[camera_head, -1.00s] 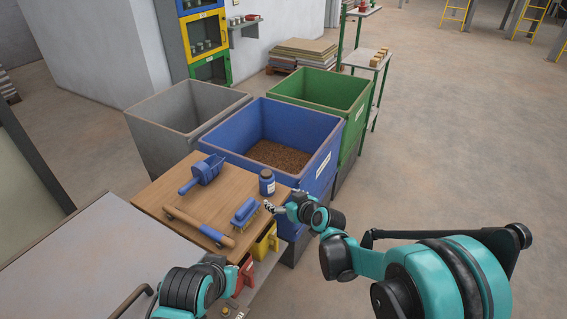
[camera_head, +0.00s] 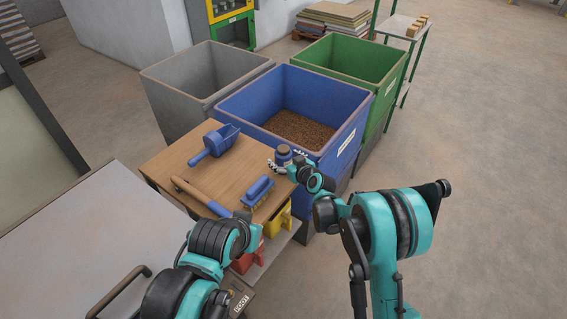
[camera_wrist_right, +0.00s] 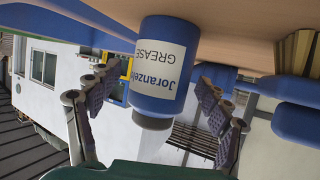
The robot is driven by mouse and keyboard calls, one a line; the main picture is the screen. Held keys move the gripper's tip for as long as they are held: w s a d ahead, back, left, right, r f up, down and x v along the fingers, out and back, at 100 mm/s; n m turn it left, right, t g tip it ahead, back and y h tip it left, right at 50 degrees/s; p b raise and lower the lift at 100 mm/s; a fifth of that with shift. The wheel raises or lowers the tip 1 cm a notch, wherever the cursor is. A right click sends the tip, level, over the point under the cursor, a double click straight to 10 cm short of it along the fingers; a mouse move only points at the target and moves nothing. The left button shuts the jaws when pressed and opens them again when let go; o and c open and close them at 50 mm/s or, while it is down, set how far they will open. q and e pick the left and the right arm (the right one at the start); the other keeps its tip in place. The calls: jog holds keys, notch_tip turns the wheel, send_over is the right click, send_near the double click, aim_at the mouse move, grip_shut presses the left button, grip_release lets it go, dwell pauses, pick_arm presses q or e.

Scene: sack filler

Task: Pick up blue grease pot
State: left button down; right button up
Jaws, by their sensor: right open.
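The blue grease pot (camera_head: 283,153) stands upright near the right edge of the wooden table top, with a white label reading GREASE. It also fills the middle of the right wrist view (camera_wrist_right: 165,65), which shows it upside down. My right gripper (camera_head: 287,165) is open, with one finger on each side of the pot. In the right wrist view gaps show between the fingers and the pot, so the jaws are not closed on it. My left arm (camera_head: 215,240) reaches in at the lower left; its gripper is hidden.
The blue bin (camera_head: 335,150) with brown grain stands just behind. Yellow (camera_head: 279,220) and red (camera_head: 247,256) containers sit below.

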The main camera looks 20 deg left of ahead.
jog(key=shift+w+a+f, duration=0.15)
jog(key=shift+w+a, duration=0.15)
jog(key=c, duration=1.5)
jog(key=shift+r, duration=0.2)
